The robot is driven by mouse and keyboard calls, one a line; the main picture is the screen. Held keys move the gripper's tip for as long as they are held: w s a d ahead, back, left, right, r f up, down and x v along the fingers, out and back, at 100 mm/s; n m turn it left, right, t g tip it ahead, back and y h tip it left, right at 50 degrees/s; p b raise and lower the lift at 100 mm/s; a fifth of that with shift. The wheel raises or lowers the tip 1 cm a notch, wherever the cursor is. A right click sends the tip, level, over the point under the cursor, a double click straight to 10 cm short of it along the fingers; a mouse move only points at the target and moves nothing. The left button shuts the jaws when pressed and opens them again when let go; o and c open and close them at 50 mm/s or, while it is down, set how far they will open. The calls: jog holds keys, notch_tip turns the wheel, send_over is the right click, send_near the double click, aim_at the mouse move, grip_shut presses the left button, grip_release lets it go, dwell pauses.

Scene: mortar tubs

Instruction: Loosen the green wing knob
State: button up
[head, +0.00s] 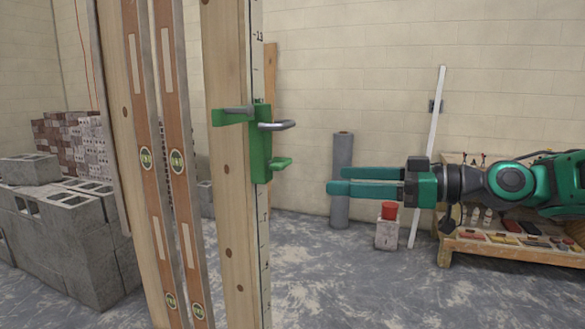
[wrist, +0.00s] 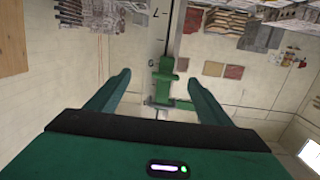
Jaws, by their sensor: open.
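A green clamp (head: 262,150) sits on the tall wooden post (head: 228,200), beside a marked scale strip. A flat green piece (head: 220,117), which looks like the wing knob, sticks out left from its upper part, with a grey rod by it. A bent metal rod and a green tab stick out right. My gripper (head: 337,181) is right of the clamp in the head view, pointing left, open and empty. In the wrist view the clamp (wrist: 164,85) shows beyond and between the open fingertips, apart from them. The green piece (wrist: 183,104) there is small and its shape unclear.
Two spirit levels (head: 168,130) stand against another wooden post at left. Grey blocks (head: 70,235) are stacked further left. A grey roll (head: 342,165), a red-topped container (head: 387,230) and a low wooden bench (head: 500,250) stand behind. Space between gripper and clamp looks clear.

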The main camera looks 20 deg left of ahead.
aim_at(288, 165)
jog(key=shift+n+g+y, duration=0.3)
jog(key=shift+g+y, duration=0.1)
jog(key=shift+y, duration=0.2)
jog(key=a, duration=0.4)
jog(key=a+r, duration=0.1)
jog(key=a, duration=0.3)
jog(key=a+r, duration=0.1)
jog(key=a, duration=0.2)
jog(key=shift+a, duration=0.4)
jog(key=c, duration=1)
